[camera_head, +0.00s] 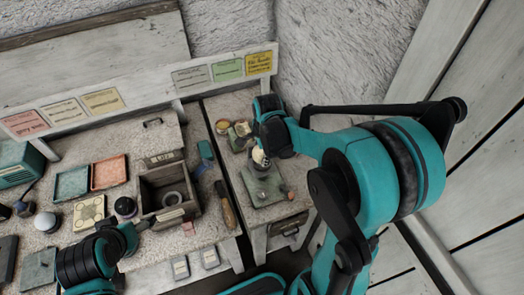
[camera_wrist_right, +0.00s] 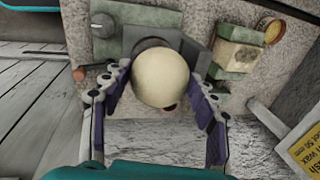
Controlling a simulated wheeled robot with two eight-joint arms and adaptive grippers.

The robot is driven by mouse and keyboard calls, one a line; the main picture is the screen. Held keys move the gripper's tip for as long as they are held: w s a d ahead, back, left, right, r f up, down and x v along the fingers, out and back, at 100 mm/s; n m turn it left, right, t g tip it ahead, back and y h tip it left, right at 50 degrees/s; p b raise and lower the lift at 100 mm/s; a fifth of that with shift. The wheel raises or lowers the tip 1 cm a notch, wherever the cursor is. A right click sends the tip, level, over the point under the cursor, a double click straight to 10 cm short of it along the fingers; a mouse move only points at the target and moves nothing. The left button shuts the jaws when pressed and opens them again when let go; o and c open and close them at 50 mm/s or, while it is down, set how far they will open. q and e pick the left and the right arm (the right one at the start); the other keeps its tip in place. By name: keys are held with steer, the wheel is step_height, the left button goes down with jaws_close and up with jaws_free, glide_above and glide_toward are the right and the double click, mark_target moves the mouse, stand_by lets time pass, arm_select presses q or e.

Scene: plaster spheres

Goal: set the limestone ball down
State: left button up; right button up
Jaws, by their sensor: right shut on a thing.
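The pale cream limestone ball (camera_wrist_right: 160,78) sits between the purple-padded fingers of my right gripper (camera_wrist_right: 161,92) in the wrist view. My right gripper (camera_head: 262,140) is shut on it. In the head view the ball (camera_head: 260,157) shows as a small pale patch below the gripper, partly hidden by it. It appears above or near a grey-green plate (camera_head: 270,192) on the right-hand worktop; the height gap cannot be told. My left gripper (camera_head: 135,228) is at the lower left, near an open wooden box; its fingers do not show clearly.
The open wooden box (camera_head: 149,198) holds a grey ring. Teal (camera_head: 72,183) and coral (camera_head: 110,171) trays lie on the left worktop. A white ball (camera_head: 45,221) is farther left. Small containers (camera_head: 222,126) crowd the back of the right-hand worktop. A yellow card (camera_wrist_right: 303,147) shows in the wrist view.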

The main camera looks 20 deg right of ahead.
steer(key=shift+f+b, duration=0.4)
steer(key=shift+f, duration=0.05)
stand_by(0.3)
steer(key=o, duration=1.6)
steer(key=shift+r, duration=0.1)
steer(key=shift+r, duration=0.1)
steer(key=shift+r+p, duration=1.6)
steer(key=shift+r, duration=0.3)
